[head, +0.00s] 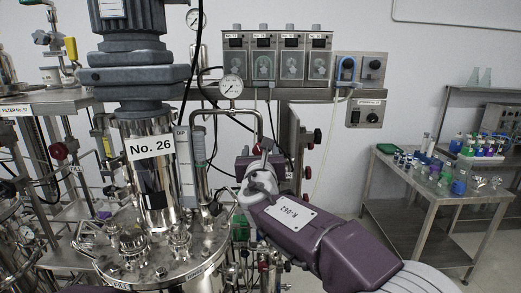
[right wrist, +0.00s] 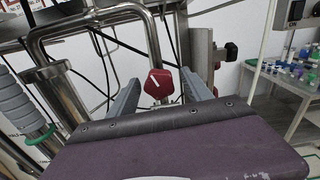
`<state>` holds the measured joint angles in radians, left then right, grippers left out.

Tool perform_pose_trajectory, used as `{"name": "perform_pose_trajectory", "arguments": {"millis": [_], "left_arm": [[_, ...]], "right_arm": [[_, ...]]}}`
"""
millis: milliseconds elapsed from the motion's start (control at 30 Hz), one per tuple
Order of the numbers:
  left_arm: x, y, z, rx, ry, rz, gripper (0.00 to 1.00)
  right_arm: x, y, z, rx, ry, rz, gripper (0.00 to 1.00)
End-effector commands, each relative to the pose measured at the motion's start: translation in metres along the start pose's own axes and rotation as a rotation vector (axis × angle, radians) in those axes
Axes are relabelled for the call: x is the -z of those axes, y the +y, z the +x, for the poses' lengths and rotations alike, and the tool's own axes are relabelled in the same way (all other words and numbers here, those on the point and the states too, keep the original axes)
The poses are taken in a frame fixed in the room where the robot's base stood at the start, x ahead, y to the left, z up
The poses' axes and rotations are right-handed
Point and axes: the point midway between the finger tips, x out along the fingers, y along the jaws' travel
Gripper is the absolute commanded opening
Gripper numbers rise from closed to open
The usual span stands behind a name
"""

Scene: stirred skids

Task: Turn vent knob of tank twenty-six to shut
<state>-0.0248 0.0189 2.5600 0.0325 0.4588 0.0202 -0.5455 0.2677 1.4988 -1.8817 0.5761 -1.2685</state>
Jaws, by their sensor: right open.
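Tank twenty-six is the steel vessel labelled No. 26 (head: 152,200) at the left in the head view. A red knob (right wrist: 160,83) with a white pointer line shows in the right wrist view, in front of a bent steel pipe; it also shows small in the head view (head: 266,144). My right gripper (right wrist: 161,79) is open, with one finger on each side of the knob in the picture. I cannot tell whether either finger touches it. In the head view my right gripper (head: 258,162) is partly hidden by its own wrist. My left gripper is out of view.
Pressure gauges (head: 231,86) and pipes stand close behind the knob. A grey ribbed cylinder (right wrist: 20,107) is at the left. A cart (head: 437,196) with labware stands far right, with open floor before it.

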Motion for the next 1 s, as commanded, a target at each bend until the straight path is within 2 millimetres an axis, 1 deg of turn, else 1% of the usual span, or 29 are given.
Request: {"name": "perform_pose_trajectory", "arguments": {"millis": [100, 133, 167, 200, 267, 300, 333, 533, 667, 867, 1000], "left_arm": [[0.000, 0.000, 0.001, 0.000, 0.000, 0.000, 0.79], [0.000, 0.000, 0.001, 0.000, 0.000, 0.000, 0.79], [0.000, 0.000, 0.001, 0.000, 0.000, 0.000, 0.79], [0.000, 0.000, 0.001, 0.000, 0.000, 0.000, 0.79], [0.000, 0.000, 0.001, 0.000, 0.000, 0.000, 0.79], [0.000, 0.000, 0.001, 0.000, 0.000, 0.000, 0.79], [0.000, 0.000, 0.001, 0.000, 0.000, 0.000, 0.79], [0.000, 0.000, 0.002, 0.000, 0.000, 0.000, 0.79], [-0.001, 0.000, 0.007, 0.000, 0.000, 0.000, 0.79], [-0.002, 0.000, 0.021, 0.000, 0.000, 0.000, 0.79], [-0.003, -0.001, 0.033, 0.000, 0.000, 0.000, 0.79]], "right_arm": [[0.000, 0.000, 0.000, 0.000, 0.000, 0.000, 0.58], [0.000, 0.000, 0.000, 0.000, 0.000, 0.000, 0.55], [0.000, 0.000, 0.000, 0.000, 0.000, 0.000, 0.47], [0.000, 0.000, 0.000, 0.000, 0.000, 0.001, 0.36], [0.000, 0.000, 0.000, 0.000, 0.000, 0.001, 0.19], [0.000, 0.000, 0.000, 0.000, 0.000, 0.001, 0.08], [0.000, 0.000, 0.000, 0.000, 0.000, 0.001, 0.00], [0.001, 0.000, 0.000, 0.000, 0.000, 0.011, 0.00], [0.002, 0.000, 0.000, 0.000, 0.000, 0.048, 0.00], [0.004, 0.000, -0.001, -0.001, -0.001, 0.171, 0.00], [0.005, 0.000, -0.001, 0.000, -0.001, 0.295, 0.00]]}}
